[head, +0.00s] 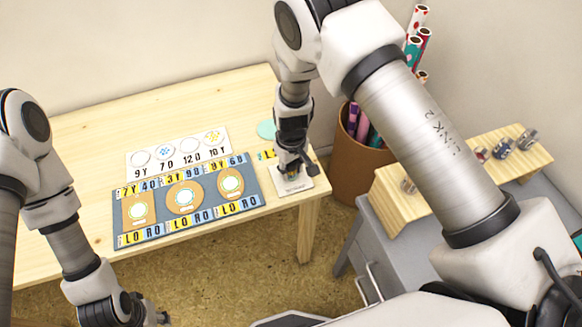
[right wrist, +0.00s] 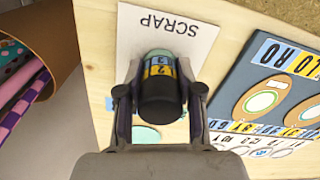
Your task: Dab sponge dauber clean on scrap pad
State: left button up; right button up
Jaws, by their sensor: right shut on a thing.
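The white scrap pad (head: 296,186) lies at the right front corner of the table. It also shows in the right wrist view (right wrist: 130,32), with the word SCRAP printed on it. My right gripper (head: 290,168) points down over the pad. In the right wrist view it is shut on the sponge dauber (right wrist: 160,100), a dark cylinder with a yellow and blue lettered band and a pale green end towards the pad. I cannot tell whether that end touches the pad. My left gripper (head: 150,316) is low at the front left, in front of the table; its jaws are unclear.
A teal disc (head: 266,129) lies behind the pad. A brown basket (head: 355,150) and a wooden rack (head: 440,178) stand right.

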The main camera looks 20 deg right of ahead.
dwell(0.8)
jog(key=shift+r+p, duration=0.1)
jog(key=shift+p, duration=0.2)
jog(key=shift+r+p, duration=0.3)
jog(key=shift+p, duration=0.05)
jog(key=shift+r, duration=0.15)
notch_tip(320, 180, up, 5)
jog(key=p, duration=0.4)
jog(key=shift+p, duration=0.3)
jog(key=shift+f, duration=0.25)
jog(key=shift+f, duration=0.1)
